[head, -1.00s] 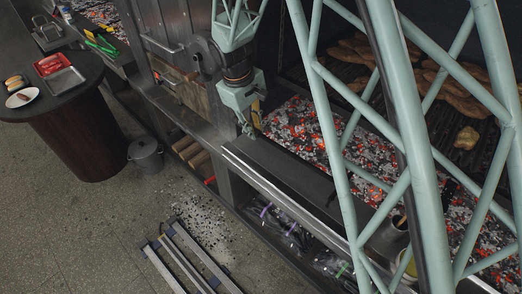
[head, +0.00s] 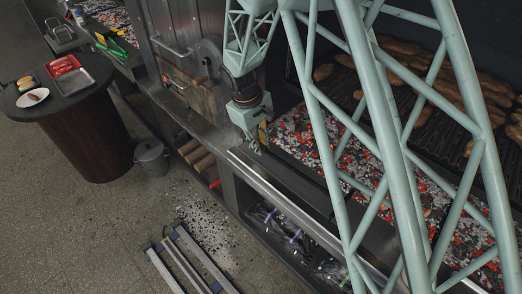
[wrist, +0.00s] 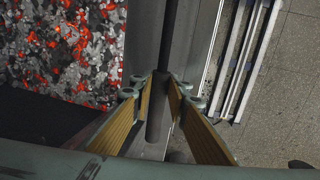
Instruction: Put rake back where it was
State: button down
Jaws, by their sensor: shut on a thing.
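My gripper (head: 252,146) hangs low over the left end of the metal ledge in front of the ember bed. In the wrist view, my gripper (wrist: 160,82) has its yellow-padded fingers closed around a dark round rod, the rake handle (wrist: 171,25). The handle runs from the top edge down between the fingers, and its lower end (wrist: 154,130) shows between the pads. The rake's head is out of the wrist view. In the head view I cannot make out the rake clearly against the dark ledge.
Glowing embers (head: 305,135) lie behind the ledge (head: 290,197). Browned food sits on the grill grate (head: 440,150) at right. A bucket (head: 152,160) and a metal rail frame (head: 185,262) stand on the floor. A round table (head: 95,140) holds trays at left.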

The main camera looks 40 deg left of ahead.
jog(key=shift+s+x, duration=0.1)
jog(key=shift+x, duration=0.55)
jog(key=shift+s+x, duration=0.15)
jog(key=shift+x, duration=0.45)
jog(key=shift+a+f, duration=0.1)
jog(key=c, duration=2.5)
grip_release()
jog(key=shift+r, duration=0.2)
jog(key=v, duration=1.1)
jog(key=shift+r+p, duration=0.35)
